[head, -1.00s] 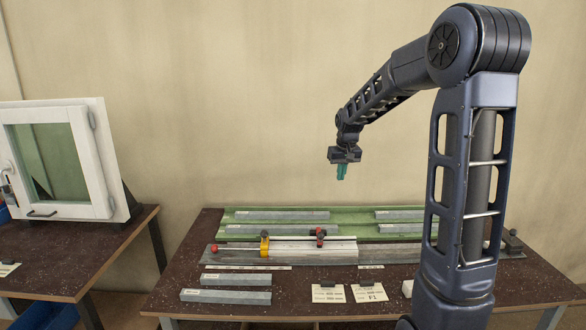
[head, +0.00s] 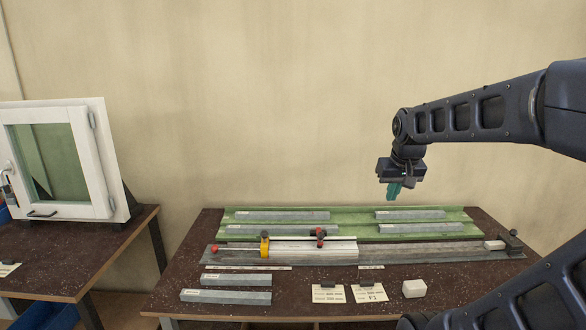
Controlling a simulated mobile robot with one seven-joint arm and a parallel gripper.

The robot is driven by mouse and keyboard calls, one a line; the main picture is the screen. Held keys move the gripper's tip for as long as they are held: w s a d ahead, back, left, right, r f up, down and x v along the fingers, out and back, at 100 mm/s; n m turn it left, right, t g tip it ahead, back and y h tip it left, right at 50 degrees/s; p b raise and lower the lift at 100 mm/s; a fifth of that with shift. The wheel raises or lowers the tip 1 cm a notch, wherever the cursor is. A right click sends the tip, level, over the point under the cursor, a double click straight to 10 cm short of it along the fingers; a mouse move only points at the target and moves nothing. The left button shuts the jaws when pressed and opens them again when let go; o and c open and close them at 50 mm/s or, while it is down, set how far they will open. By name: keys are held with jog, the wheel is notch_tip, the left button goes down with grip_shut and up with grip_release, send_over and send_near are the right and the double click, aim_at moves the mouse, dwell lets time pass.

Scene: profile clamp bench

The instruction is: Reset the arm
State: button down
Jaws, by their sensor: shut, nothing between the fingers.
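My gripper (head: 394,190) hangs in the air above the right half of the bench, its teal fingers pointing down. It is shut and empty, apart from everything on the bench. Below it, a green tray (head: 350,220) holds several grey bars, among them one at the back left (head: 282,216) and one at the back right (head: 410,214). In front of the tray lies a clamp rail (head: 430,248) with a yellow clamp (head: 265,245), a red-topped clamp (head: 320,238) and a pale profile (head: 300,249).
Two loose grey bars (head: 225,297) lie at the front left of the bench. A dark end stop (head: 510,241) stands at the rail's right end. A white window frame (head: 100,165) stands on the left table.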

jog(key=s+d+f, duration=0.1)
jog(key=s+f, duration=0.1)
jog(key=s, duration=0.4)
jog(key=shift+s+d+m, duration=0.2)
jog(key=shift+s+m, duration=0.1)
jog(key=shift+s, duration=0.05)
dwell(0.5)
